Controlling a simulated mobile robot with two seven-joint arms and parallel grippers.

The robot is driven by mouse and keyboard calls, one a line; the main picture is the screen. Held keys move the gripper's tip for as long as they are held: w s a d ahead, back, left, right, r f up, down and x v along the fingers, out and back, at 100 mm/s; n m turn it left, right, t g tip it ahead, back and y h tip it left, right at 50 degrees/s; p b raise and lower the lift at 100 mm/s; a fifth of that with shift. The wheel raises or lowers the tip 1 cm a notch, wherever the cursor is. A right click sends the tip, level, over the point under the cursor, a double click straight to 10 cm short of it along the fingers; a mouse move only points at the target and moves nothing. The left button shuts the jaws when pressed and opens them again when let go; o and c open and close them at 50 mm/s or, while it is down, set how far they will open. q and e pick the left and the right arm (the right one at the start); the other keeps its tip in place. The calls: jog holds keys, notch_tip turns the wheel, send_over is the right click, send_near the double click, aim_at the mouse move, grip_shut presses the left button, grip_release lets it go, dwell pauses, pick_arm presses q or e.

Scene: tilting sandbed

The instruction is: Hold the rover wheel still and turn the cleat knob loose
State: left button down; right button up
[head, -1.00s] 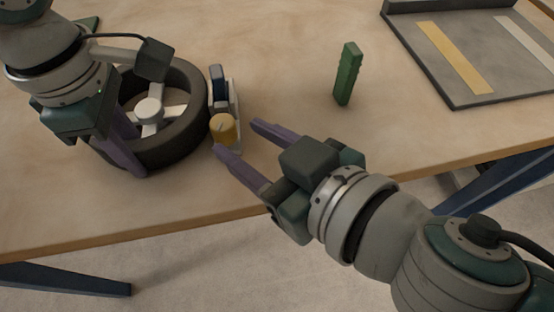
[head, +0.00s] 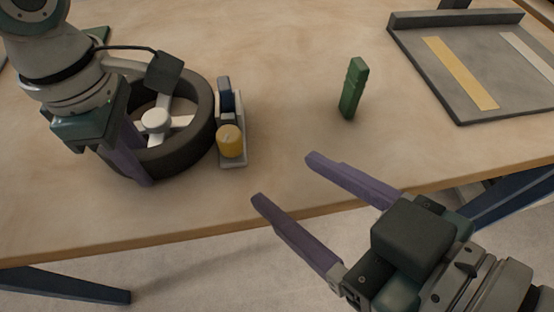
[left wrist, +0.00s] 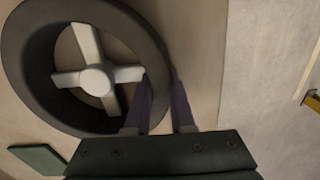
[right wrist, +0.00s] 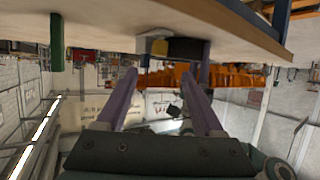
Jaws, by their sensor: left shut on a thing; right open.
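The rover wheel (head: 203,128), a dark tyre with white spokes and hub, lies flat on the table at the left in the head view. My left gripper (head: 146,178) is shut on the wheel's near rim; in the left wrist view its fingers (left wrist: 162,90) straddle the tyre wall. The yellow cleat knob (head: 230,141) sits on a small grey and blue cleat beside the wheel's right side. It also shows in the right wrist view (right wrist: 158,47). My right gripper (head: 283,178) is open and empty, right of and nearer than the knob, around the table's front edge.
A green upright block (head: 352,90) stands on the table right of the cleat. A grey tray (head: 410,60) with yellow and white strips lies at the back right. The tabletop (head: 285,90) between cleat and green block is clear.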

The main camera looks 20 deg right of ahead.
aim_at(232, 137)
jog(key=shift+r, duration=0.3)
jog(key=shift+w, duration=0.15)
jog(key=x, duration=1.2)
jog(key=shift+r, duration=0.15)
jog(key=shift+c, duration=0.2)
grip_shut()
